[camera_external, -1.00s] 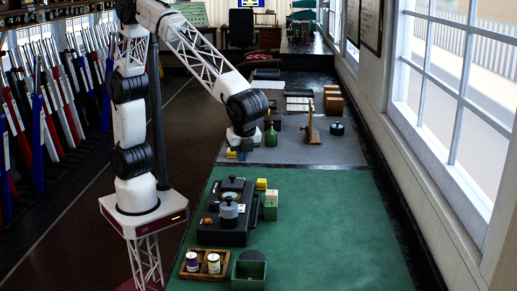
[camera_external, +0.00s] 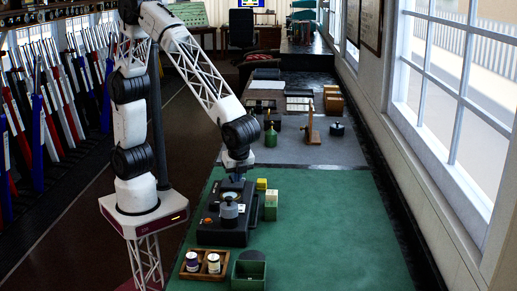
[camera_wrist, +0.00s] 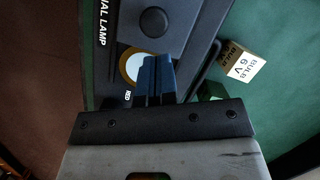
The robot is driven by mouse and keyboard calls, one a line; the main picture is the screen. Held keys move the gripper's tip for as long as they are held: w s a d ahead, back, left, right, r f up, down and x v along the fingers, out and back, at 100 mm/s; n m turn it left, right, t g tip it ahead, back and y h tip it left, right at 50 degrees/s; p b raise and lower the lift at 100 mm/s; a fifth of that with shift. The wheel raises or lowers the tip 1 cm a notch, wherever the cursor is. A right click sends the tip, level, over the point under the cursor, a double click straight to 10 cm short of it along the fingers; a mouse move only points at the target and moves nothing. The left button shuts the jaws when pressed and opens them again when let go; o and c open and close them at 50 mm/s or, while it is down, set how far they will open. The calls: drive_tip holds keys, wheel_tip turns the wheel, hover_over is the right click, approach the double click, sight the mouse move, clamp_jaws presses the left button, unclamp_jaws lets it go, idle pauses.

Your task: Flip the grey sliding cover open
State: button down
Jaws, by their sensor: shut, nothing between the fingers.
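In the wrist view the case (camera_wrist: 112,50) shows white lettering and a pale disc in a brass ring (camera_wrist: 128,58), marked "RED". I cannot tell for sure which part is the grey sliding cover. My gripper (camera_external: 237,177) is low over the far end of the case. In the wrist view its dark blue fingers (camera_wrist: 155,72) are together and empty, covering the right part of the ring. Contact with the case cannot be made out.
A wooden tray with jars (camera_external: 204,265) and a dark green open box (camera_external: 249,272) are at the near edge. The right of the green mat (camera_external: 345,230) is clear.

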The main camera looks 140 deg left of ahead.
drive_tip(key=shift+s+a+f, duration=0.1)
drive_tip(key=shift+s+a, duration=0.1)
drive_tip(key=shift+s, duration=0.4)
drive_tip(key=shift+s+a+f, duration=0.1)
drive_tip(key=shift+s+a, duration=0.65)
drive_tip(key=shift+s, duration=0.2)
drive_tip(key=shift+s+f, duration=0.1)
drive_tip(key=shift+s, duration=0.05)
drive_tip(key=shift+f, duration=0.1)
drive_tip(key=shift+w+d, duration=0.15)
drive_tip(key=shift+w, duration=0.2)
drive_tip(key=w+r, duration=0.1)
drive_tip(key=w, duration=0.1)
drive_tip(key=w+d+r, duration=0.1)
drive_tip(key=shift+w+r, duration=0.15)
drive_tip(key=shift+w, duration=0.25)
drive_tip(key=v, duration=0.9)
